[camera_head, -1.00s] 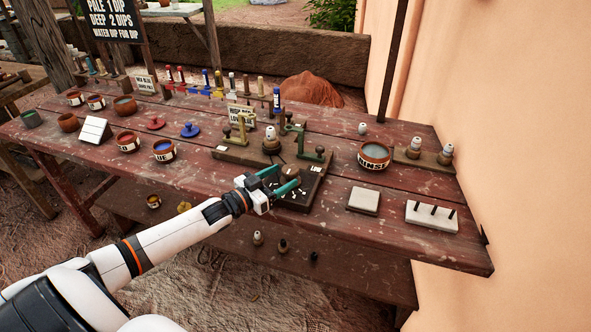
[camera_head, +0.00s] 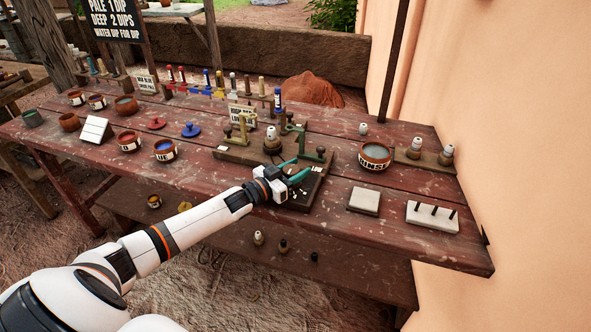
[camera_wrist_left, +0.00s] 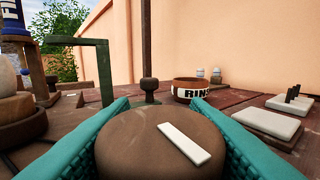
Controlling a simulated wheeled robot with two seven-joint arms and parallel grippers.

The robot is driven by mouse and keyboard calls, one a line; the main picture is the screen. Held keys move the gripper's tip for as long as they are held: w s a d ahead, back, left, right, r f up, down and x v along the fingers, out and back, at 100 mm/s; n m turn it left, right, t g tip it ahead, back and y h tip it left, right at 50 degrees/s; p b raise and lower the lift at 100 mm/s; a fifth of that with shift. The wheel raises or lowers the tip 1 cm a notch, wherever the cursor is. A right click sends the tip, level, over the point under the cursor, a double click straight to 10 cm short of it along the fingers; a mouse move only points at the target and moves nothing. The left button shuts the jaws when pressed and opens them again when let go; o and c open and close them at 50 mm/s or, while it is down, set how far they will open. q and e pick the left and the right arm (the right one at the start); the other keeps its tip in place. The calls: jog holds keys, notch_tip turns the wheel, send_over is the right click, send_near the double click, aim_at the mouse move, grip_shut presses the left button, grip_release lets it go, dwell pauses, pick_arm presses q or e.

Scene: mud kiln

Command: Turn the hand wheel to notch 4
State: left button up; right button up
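The hand wheel (camera_wrist_left: 135,145) is a brown round knob with a white pointer bar on top. In the left wrist view it fills the space between my teal fingers, and the bar slants from upper left to lower right. My left gripper (camera_head: 297,174) has one finger on each side of the wheel, and both pads appear to touch its rim. In the head view the fingers mostly hide the wheel. The dark notch plate (camera_head: 304,196) below has small white marks, too small to read. My right gripper is not in view.
A green bracket (camera_wrist_left: 104,70) and a post with a dark knob (camera_wrist_left: 149,88) stand just beyond the wheel. The rinse bowl (camera_head: 374,157), a pale square tile (camera_head: 363,201) and a pegged white block (camera_head: 432,215) are to the right. Bare table lies between them.

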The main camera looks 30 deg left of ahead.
pick_arm(q)
jog(key=shift+c, duration=0.9)
jog(key=shift+a+r+n+t+y+p, duration=0.1)
jog(key=shift+n+t+y+p, duration=0.2)
jog(key=shift+n+y+p, duration=1.35)
jog(key=n+y, duration=0.1)
jog(key=y, duration=0.2)
jog(key=shift+a+p, duration=0.1)
jog(key=shift+p, duration=0.25)
jog(key=shift+a+n+y, duration=0.15)
jog(key=shift+n+y, duration=0.5)
jog(key=shift+y, duration=0.9)
jog(key=o, duration=1)
jog(key=shift+c, duration=0.2)
jog(key=v, duration=1.2)
jog(key=shift+r, duration=0.2)
